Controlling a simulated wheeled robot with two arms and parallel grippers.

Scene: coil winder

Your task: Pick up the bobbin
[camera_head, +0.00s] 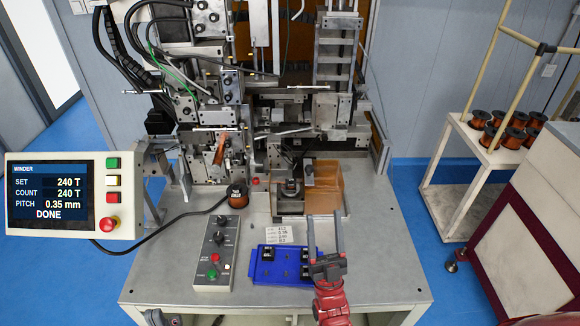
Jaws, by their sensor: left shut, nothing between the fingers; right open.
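A copper-wound bobbin (237,196) with a dark top stands on the table, left of centre, behind the control box. A blue tray (262,279) at the front middle holds several small black bobbins (268,254). I cannot tell which bobbin is meant. My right gripper (324,218) is open and empty, its two fingers pointing away over the table just right of the tray and in front of a brown box. It is apart from the copper-wound bobbin, and partly covers the tray's right side.
The winding machine (210,110) fills the table's back. A screen panel (75,195) at left reads DONE, with 240 T set and counted. A control box (215,250) stands left of the tray. The brown box (325,188) sits right of centre. A cart (455,122) at right holds several copper spools.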

